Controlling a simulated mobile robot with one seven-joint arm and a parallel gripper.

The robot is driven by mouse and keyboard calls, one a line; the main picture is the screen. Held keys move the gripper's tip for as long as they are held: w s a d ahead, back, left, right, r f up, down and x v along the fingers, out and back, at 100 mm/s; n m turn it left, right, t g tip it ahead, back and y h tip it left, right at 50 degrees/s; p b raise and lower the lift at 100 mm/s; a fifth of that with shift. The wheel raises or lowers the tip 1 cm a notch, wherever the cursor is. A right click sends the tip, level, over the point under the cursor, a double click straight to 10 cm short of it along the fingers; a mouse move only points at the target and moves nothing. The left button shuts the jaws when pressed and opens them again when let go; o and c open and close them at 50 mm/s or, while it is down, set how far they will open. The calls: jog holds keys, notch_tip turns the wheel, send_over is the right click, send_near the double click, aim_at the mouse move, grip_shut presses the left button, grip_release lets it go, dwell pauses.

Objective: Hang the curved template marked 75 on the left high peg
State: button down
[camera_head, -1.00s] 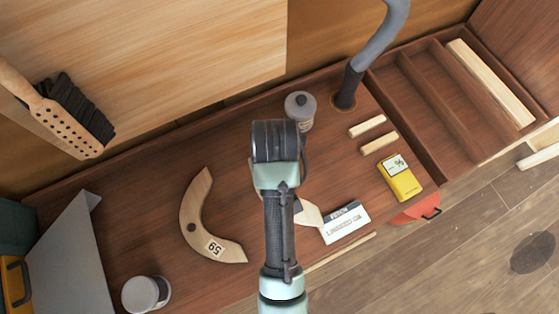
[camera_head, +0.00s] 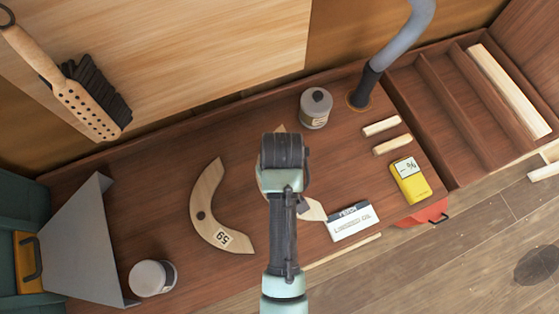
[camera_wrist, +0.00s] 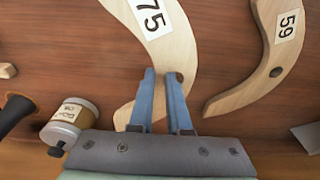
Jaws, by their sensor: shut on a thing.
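The curved template marked 75 (camera_wrist: 178,62) is pale wood with a dark hole. In the wrist view my gripper (camera_wrist: 161,73) is shut on it, across its curved band near the hole. In the head view my arm hides most of that template (camera_head: 313,209); only its pale ends show beside the arm. I cannot tell whether it is lifted off the bench. The similar template marked 59 (camera_head: 206,205) lies on the bench left of my arm, and right of the held one in the wrist view (camera_wrist: 262,82). The left high peg is not visible.
A grey canister (camera_head: 316,110) stands behind my arm, near a grey hose (camera_head: 385,60). A white-lidded tin (camera_head: 148,277) and a grey sheet (camera_head: 85,245) are at left. A card (camera_head: 350,222), yellow device (camera_head: 410,180) and wood strips lie right. A brush (camera_head: 85,103) hangs upper left.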

jog(key=shift+f+p, duration=0.5)
jog(key=shift+f, duration=1.65)
jog(key=shift+f, duration=0.2)
jog(key=c, duration=0.9)
grip_release()
jog(key=shift+o, duration=0.2)
jog(key=shift+f+b, duration=0.1)
jog(key=shift+b, duration=0.6)
